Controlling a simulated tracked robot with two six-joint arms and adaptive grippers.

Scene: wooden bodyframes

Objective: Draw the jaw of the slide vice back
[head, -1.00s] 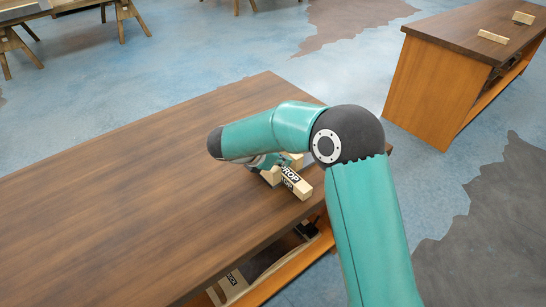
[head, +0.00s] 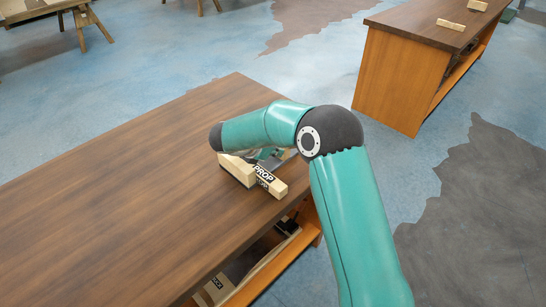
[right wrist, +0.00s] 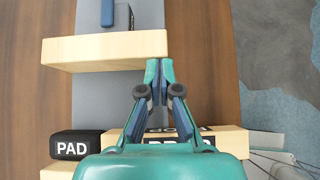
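My right gripper (right wrist: 159,66) is shut and empty in the right wrist view. Its tips are at the near edge of a pale wooden bar (right wrist: 100,50), seemingly touching it. I cannot tell for sure which bar is the jaw. My left gripper is out of view.
The brown table (head: 110,190) is clear to the left of the vice. A small blue-grey part (right wrist: 122,16) is on the slide beyond the first bar. A shelf under the table holds a box (head: 218,285). Another bench (head: 405,75) stands at the back right.

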